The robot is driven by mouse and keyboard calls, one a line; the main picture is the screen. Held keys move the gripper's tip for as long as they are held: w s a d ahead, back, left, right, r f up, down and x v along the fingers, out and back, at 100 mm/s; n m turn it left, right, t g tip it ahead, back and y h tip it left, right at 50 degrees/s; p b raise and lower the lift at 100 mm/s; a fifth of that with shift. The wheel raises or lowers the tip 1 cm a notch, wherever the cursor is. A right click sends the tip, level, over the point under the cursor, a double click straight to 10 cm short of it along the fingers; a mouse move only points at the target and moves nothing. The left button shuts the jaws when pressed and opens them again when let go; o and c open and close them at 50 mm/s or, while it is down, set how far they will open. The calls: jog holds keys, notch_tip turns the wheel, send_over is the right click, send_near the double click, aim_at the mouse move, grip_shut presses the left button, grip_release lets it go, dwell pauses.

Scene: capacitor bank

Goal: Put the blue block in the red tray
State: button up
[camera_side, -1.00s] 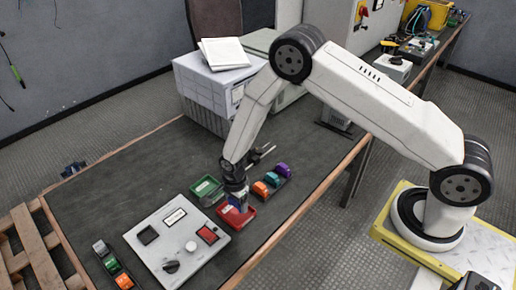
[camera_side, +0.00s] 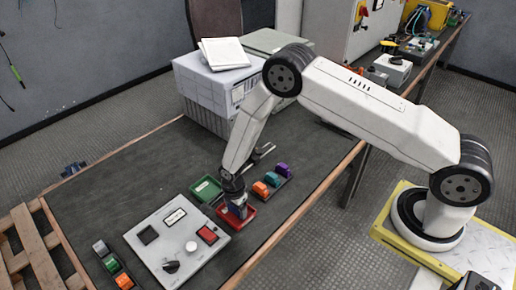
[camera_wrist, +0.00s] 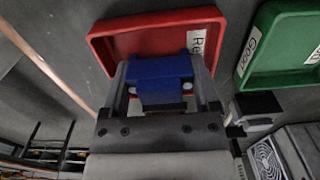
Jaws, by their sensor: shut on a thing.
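The blue block (camera_wrist: 160,78) is between the two fingers of my gripper (camera_wrist: 160,95) in the wrist view, and the gripper is shut on it. The red tray (camera_wrist: 130,28) lies beyond the block in that view, with a white label on its right part. In the side view my gripper (camera_side: 237,204) points down over the red tray (camera_side: 248,217), and the block (camera_side: 240,211) shows at the fingertips, low at the tray. I cannot tell whether the block touches the tray floor.
A green tray (camera_side: 206,189) stands beside the red one. A row of coloured blocks (camera_side: 270,180) sits to the right. A control panel (camera_side: 177,240) lies at left, with several small blocks (camera_side: 112,264) beyond it. The table's middle left is clear.

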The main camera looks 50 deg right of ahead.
jog(key=shift+f, duration=0.15)
jog(key=o, duration=1.1)
jog(key=shift+c, duration=0.2)
notch_tip(320, 180, up, 12)
jog(key=shift+r, duration=0.2)
